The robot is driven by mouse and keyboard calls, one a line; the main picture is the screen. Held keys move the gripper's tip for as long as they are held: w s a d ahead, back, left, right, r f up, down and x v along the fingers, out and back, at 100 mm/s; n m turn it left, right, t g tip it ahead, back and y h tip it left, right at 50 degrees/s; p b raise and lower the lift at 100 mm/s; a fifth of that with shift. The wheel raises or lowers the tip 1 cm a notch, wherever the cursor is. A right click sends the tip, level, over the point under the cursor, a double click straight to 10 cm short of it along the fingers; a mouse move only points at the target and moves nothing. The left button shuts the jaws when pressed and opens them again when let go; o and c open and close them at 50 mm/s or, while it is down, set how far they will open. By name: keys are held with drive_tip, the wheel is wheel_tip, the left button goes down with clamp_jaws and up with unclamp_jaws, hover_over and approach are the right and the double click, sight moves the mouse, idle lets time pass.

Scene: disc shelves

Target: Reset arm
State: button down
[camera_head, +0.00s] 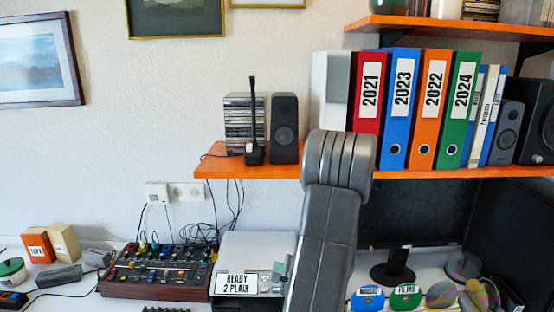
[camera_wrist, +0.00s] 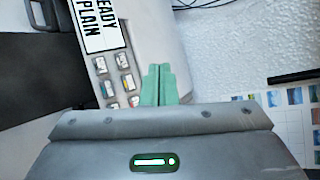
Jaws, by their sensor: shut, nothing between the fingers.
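My gripper (camera_wrist: 159,84) shows in the wrist view with its two green fingers together and nothing between them. Beyond it in that view is the light grey device with the "READY 2 PLAIN" label (camera_wrist: 97,22) and small buttons. In the head view my grey arm rises from the bottom centre, bent in front of the orange shelf, and hides part of that device (camera_head: 245,245). A small greenish piece, which may be part of my gripper, shows beside the arm in the head view.
The orange shelf (camera_head: 220,172) holds a disc stack (camera_head: 240,122), a speaker (camera_head: 285,128) and several binders (camera_head: 400,110).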

drive_tip(key=w+f, duration=0.1)
drive_tip(key=f+b, duration=0.1)
drive_tip(key=f, duration=0.1)
drive_tip(key=w+f+b, duration=0.1)
drive_tip(key=f, duration=0.1)
drive_tip(key=shift+w+f, duration=0.15)
drive_tip(key=shift+w, duration=0.2)
drive_tip(key=shift+w+b, duration=0.15)
drive_tip(key=shift+b, duration=1.95)
drive_tip(key=shift+b, duration=0.45)
